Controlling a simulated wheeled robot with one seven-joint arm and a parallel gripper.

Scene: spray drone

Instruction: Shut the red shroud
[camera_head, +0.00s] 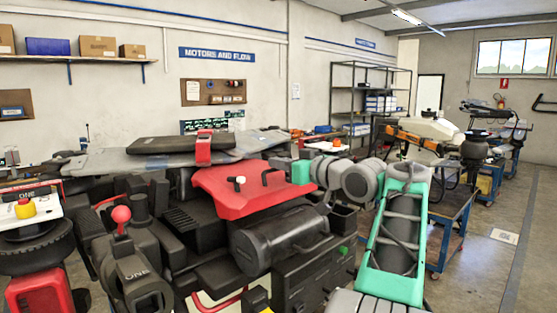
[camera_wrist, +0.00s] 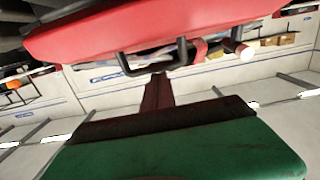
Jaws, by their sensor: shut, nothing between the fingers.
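The red shroud (camera_head: 245,192) sits on the dark machine body in the head view, its red panel tilted and its near edge above a black cylinder. A black handle (camera_head: 268,178) and a white-tipped knob (camera_head: 238,182) are on it. In the wrist view, the shroud (camera_wrist: 150,28) spans the top, with the black handle (camera_wrist: 155,68) below it. My gripper (camera_wrist: 158,80) is shut and empty, its fingers pointing at the handle and close to it. I cannot tell whether they touch. In the head view the fingers are hard to make out.
The black cylinder (camera_head: 275,240) lies in front of the shroud. A grey panel with a black pad (camera_head: 180,143) is behind it. A red-ball lever (camera_head: 121,216) stands at left.

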